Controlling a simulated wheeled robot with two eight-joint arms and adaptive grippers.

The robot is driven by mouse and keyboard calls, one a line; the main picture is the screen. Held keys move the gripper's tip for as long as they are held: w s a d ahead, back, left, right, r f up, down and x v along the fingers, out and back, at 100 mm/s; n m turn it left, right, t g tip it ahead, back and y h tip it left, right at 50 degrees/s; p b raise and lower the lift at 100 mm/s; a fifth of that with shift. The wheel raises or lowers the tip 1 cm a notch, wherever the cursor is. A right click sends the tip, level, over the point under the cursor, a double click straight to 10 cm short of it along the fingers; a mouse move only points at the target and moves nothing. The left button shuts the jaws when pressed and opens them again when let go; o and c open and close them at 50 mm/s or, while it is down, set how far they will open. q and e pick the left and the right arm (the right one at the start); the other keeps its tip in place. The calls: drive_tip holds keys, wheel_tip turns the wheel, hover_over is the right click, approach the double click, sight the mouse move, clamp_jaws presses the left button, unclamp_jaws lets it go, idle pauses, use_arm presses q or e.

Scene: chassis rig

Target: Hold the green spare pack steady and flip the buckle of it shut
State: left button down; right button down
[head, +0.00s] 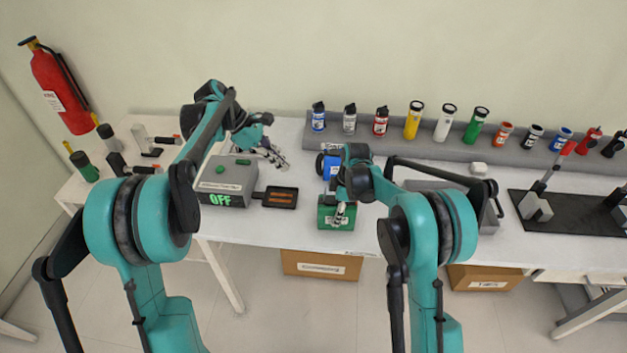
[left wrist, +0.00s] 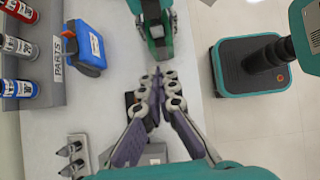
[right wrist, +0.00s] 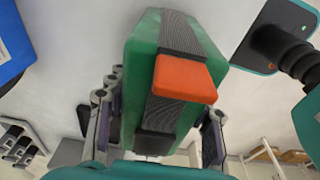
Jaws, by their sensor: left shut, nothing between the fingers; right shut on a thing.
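The green spare pack (head: 326,222) is at the front edge of the bench in the head view. In the right wrist view the pack (right wrist: 142,58) fills the middle, with a dark strap (right wrist: 180,35) and an orange buckle (right wrist: 185,79) across it. I cannot tell whether the buckle is latched. My right gripper (right wrist: 158,125) is shut on the pack, a finger on each side; it also shows in the head view (head: 342,214). My left gripper (head: 280,160) is shut and empty, left of the pack; its fingertips meet in the left wrist view (left wrist: 157,75).
A grey box marked OFF (head: 228,180) and a dark tray (head: 279,197) lie left of the pack. A blue pack (left wrist: 84,45) is behind, beside a grey shelf (head: 390,136) with several bottles. A black board (head: 560,215) with a lever is at the right.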

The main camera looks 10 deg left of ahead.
use_arm(q)
drive_tip(key=shift+a+f, duration=0.1)
drive_tip(key=shift+a, duration=0.1)
approach(325, 194)
drive_tip(key=w+a+x, duration=0.1)
drive_tip(key=x, duration=0.5)
drive_tip(key=shift+w+d+f, duration=0.15)
drive_tip(key=shift+d+f, duration=0.15)
drive_tip(key=shift+f, duration=0.25)
